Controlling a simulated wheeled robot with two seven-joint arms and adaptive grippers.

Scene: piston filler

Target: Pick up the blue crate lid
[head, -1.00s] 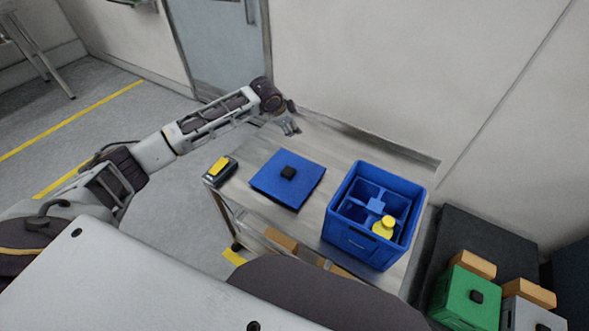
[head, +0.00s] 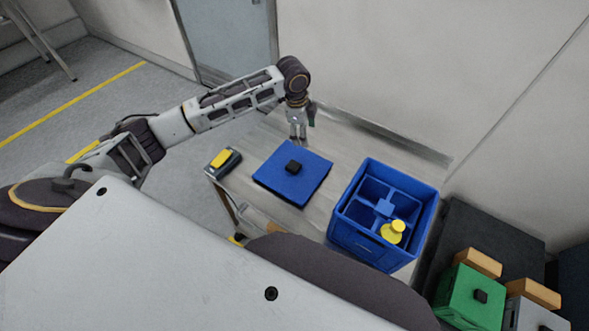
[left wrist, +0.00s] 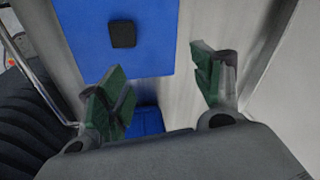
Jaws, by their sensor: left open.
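The lid also shows at the top of the left wrist view (left wrist: 118,55). My left gripper (head: 298,136) points down above the cart at the lid's far edge, apart from the knob. In the left wrist view its two fingers (left wrist: 160,84) are spread with nothing between them. My right gripper is not in view.
A blue crate (head: 358,240) with dividers stands right of the lid, a yellow-capped bottle (head: 393,230) inside. A yellow and grey device (head: 222,161) sits at the cart's left edge. A green box (head: 465,297) stands at lower right. A wall rises behind the cart.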

